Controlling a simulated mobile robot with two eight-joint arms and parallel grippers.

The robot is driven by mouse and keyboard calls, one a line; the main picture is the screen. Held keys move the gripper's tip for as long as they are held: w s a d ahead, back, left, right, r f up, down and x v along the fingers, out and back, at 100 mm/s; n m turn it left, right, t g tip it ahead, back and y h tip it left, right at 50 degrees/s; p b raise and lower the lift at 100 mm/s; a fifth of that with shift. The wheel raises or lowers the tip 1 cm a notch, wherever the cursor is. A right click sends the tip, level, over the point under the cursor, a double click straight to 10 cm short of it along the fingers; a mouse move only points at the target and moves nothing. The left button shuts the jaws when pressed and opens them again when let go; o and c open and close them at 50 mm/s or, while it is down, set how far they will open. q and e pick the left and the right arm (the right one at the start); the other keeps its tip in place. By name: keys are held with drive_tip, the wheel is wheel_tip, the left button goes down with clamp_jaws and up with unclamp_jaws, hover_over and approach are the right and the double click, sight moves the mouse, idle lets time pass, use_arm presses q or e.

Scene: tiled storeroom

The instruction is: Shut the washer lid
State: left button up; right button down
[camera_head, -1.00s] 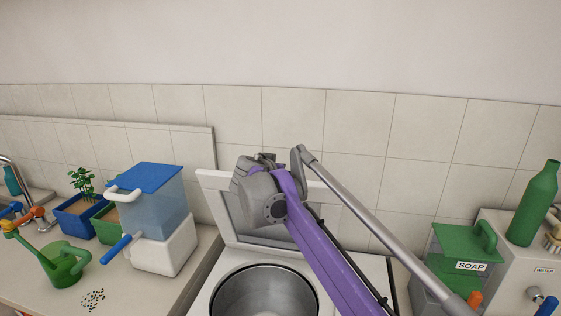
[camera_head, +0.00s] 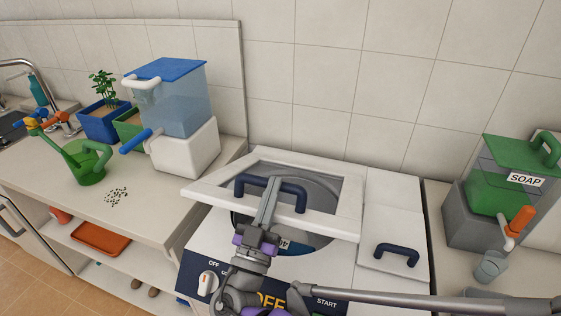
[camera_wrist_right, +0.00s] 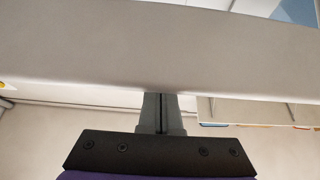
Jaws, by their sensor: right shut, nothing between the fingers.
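The washer (camera_head: 335,265) stands in the middle of the head view, with its control panel facing me. Its lid (camera_head: 340,222) is a white frame with a clear window and a dark blue handle (camera_head: 293,188). The lid is tilted low over the drum opening, with its front edge raised and part of the drum showing below it. My right gripper (camera_head: 270,190) is shut and empty, its fingers over the lid's front bar by the handle; I cannot tell if they touch. In the right wrist view, the shut fingers (camera_wrist_right: 162,98) point at a broad pale surface, probably the lid. My left gripper is out of view.
On the left counter are a blue-lidded dispenser (camera_head: 175,105), a green watering can (camera_head: 85,165) and planters. A soap dispenser (camera_head: 490,205) stands on the right. A second dark blue handle (camera_head: 397,255) is on the washer's right part. The back wall is close behind.

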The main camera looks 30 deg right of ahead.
use_arm(q)
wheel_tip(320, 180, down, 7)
drive_tip(key=b, duration=0.5)
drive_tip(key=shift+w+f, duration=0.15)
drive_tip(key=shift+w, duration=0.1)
use_arm(e)
wheel_tip(320, 180, down, 10)
drive_tip(key=s+a, duration=0.2)
drive_tip(key=a, duration=0.1)
drive_tip(key=shift+r, duration=0.15)
drive_tip(key=shift+s, duration=0.1)
